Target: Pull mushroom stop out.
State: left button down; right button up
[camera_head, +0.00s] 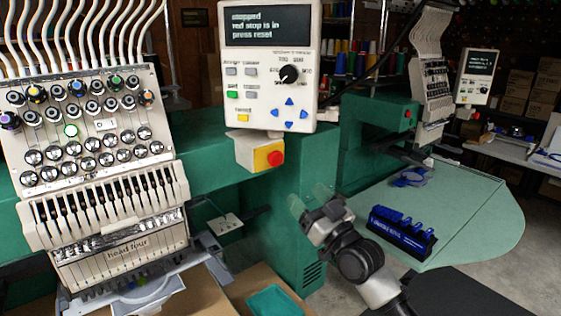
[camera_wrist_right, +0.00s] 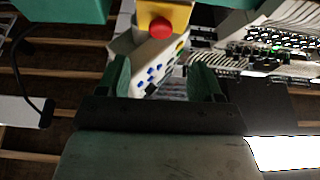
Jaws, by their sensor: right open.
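The red mushroom stop (camera_head: 275,158) sits on a yellow-faced box (camera_head: 262,154) under the control panel (camera_head: 268,60) of the green embroidery machine. The panel screen reads "stopped, red stop is in, press reset". My right gripper (camera_head: 310,197) is below and a little right of the stop, apart from it. In the right wrist view the red stop (camera_wrist_right: 160,28) shows beyond and above the fingers. The right gripper (camera_wrist_right: 163,75) is open there, with two green fingers and nothing between them touching. My left gripper is in neither view.
The embroidery head (camera_head: 105,205) with several thread knobs stands at left. A pale green table (camera_head: 450,215) with a blue tool rack (camera_head: 400,232) is at right. Cardboard boxes lie below at front. A second machine (camera_head: 430,85) stands behind. The space before the stop looks clear.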

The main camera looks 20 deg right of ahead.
aim_at(278, 161)
jog(key=p+x, duration=0.1)
jog(key=x, duration=0.4)
jog(key=p+x, duration=0.2)
jog(key=x, duration=0.4)
jog(key=shift+s+r, duration=0.1)
jog(key=shift+r, duration=0.1)
